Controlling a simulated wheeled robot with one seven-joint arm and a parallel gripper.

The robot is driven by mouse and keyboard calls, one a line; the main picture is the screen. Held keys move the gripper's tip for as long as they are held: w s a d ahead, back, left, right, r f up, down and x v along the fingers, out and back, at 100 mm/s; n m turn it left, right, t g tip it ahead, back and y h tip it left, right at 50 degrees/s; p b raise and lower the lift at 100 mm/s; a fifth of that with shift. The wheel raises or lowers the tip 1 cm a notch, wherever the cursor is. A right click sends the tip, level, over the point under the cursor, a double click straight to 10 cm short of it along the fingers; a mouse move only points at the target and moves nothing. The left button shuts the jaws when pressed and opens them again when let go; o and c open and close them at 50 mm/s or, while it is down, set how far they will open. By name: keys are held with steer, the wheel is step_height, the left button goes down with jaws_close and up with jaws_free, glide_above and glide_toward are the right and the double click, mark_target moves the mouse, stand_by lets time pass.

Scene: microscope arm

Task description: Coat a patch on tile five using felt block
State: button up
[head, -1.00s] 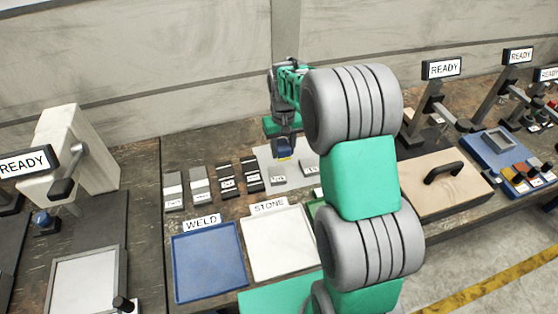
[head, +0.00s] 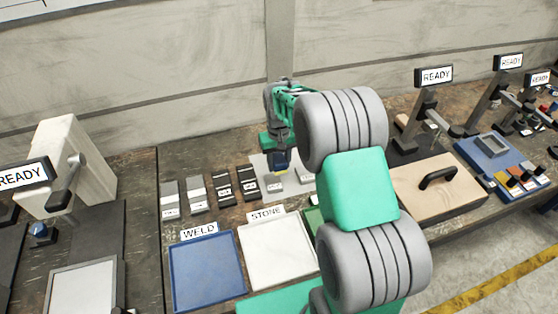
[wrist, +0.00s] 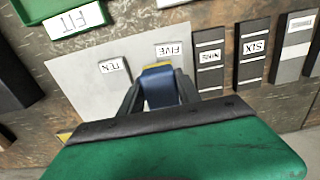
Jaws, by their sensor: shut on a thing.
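My gripper (wrist: 160,92) is shut on a blue block with a yellow edge (wrist: 158,80), which looks like the felt block. The block also shows in the head view (head: 281,161). Tile five (wrist: 172,50) is a light grey tile, its label upside down in the wrist view; it lies on a pale plate. In the head view tile five (head: 276,181) is just below the block. The block's yellow end is at the near edge of the tile's label and covers part of the tile. I cannot tell whether it touches.
Tile ten (wrist: 113,70) lies beside tile five on the pale plate (wrist: 80,82). Dark tiles, nine (wrist: 209,60) and six (wrist: 252,50), stand on the other side. A blue WELD tray (head: 207,270) and white STONE tray (head: 278,252) lie in front.

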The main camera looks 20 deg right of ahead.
mark_target(279, 168)
step_height(279, 168, down, 5)
steer(key=b, duration=0.2)
steer(key=shift+b, duration=0.3)
steer(key=shift+a+f, duration=0.1)
steer(key=shift+f, duration=0.1)
steer(key=shift+w+a+f, duration=0.1)
steer(key=shift+w+a, duration=0.1)
steer(key=shift+a, duration=1.75)
steer(key=shift+d, duration=0.3)
steer(key=d, duration=0.3)
steer(key=shift+s+d, duration=0.1)
steer(key=shift+s, duration=0.05)
steer(key=shift+d+r+p, duration=0.25)
steer(key=shift+r+p, duration=0.4)
steer(key=shift+r, duration=0.55)
steer(key=shift+a+r+p, duration=0.1)
steer(key=shift+r+p, duration=0.3)
steer(key=shift+r, duration=0.3)
steer(key=shift+r+p, duration=1.2)
steer(key=shift+r, duration=0.95)
